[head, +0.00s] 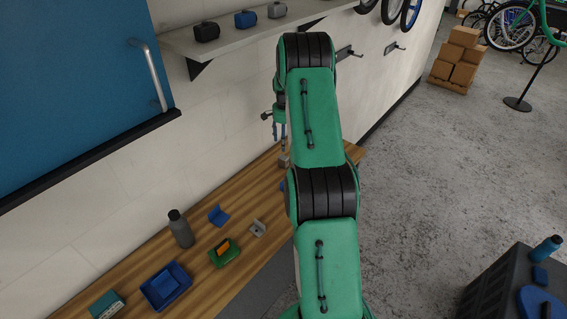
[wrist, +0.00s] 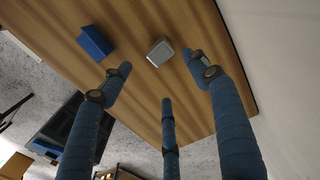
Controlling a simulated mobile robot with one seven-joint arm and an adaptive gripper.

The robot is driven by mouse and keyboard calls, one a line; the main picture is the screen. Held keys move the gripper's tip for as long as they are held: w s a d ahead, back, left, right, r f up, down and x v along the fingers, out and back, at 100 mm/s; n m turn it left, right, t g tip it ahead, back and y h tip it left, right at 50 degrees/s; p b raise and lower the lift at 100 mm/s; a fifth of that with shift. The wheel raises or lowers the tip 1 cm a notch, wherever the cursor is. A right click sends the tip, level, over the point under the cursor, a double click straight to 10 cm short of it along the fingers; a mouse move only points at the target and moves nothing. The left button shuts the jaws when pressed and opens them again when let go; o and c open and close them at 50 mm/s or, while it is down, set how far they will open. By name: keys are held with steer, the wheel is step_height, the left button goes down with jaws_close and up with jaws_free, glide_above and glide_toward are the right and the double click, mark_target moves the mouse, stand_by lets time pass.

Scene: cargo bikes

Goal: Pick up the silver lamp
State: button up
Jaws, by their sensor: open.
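A small silver lamp (wrist: 160,52) with a boxy, rounded body sits on the wooden bench, near the middle top of the wrist view. In the head view it shows as a small grey shape (head: 284,160) just below my gripper, partly hidden by my arm. My gripper (wrist: 158,82) is open and empty, its blue fingers spread wide with the lamp seen beyond the tips. In the head view my gripper (head: 279,132) is above the far end of the bench, mostly behind my green arm.
A blue item (wrist: 95,42) lies beside the lamp on the bench (wrist: 130,75). Nearer on the bench are a grey bottle (head: 181,229), a blue bin (head: 166,287) and a green tray (head: 224,253). A wall shelf (head: 235,38) with lamp-like items overhangs the bench.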

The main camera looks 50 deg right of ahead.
mark_target(283, 157)
steer(key=shift+f, duration=4.15)
steer(key=shift+f, duration=0.1)
steer(key=shift+w+a+f+p, duration=0.1)
steer(key=shift+f+p, duration=0.45)
steer(key=shift+f, duration=1.95)
steer(key=c, duration=1.4)
